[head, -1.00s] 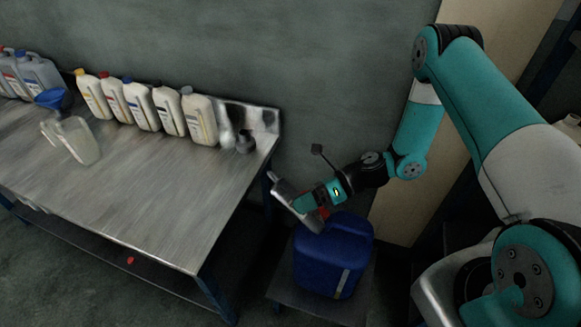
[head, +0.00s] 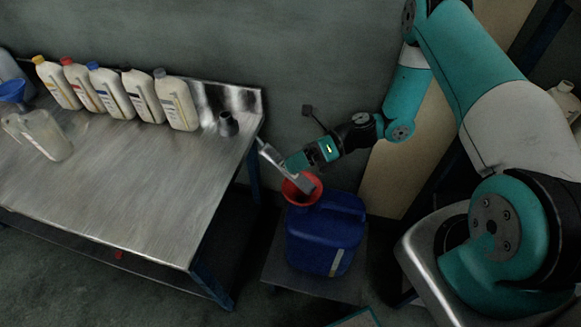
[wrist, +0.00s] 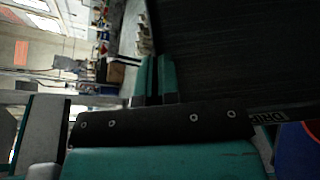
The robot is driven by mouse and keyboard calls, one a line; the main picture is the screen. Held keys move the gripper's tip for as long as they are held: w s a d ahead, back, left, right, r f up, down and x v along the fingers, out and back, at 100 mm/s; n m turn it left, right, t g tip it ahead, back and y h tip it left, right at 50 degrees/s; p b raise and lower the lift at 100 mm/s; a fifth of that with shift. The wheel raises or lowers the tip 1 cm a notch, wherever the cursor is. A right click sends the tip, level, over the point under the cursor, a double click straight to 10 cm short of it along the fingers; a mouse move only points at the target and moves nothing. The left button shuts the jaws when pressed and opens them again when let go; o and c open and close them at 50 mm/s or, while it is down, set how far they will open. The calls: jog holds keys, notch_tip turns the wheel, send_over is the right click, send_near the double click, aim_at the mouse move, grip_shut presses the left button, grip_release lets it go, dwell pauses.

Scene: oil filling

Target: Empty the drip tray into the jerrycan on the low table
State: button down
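The blue jerrycan (head: 325,240) stands upright on the low table (head: 320,286), with a red funnel (head: 300,192) in its top. My gripper (head: 296,163) is just above the funnel and shut on the drip tray (head: 272,154). The tray shows nearly edge-on as a grey metal strip, steeply tilted with its lower end at the funnel mouth. In the wrist view the tray's dark surface (wrist: 230,50) fills the upper right, with lettering at its edge, and the teal fingers (wrist: 158,80) are at it. I cannot see any oil or whether it is flowing.
A metal workbench (head: 130,190) stands at left with several oil bottles (head: 110,90) along its back, a clear jug (head: 40,135) and a blue funnel (head: 12,91). A small dark part (head: 228,124) sits near its right end. The wall is close behind the jerrycan.

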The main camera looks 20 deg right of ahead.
jog(key=shift+w+d+r+y+b, duration=0.2)
jog(key=shift+d+y+b, duration=0.05)
jog(key=shift+d, duration=0.2)
jog(key=shift+w+d+r+y+b, duration=0.15)
jog(key=shift+d+r+y+b, duration=0.1)
jog(key=shift+d, duration=0.15)
dwell(2.0)
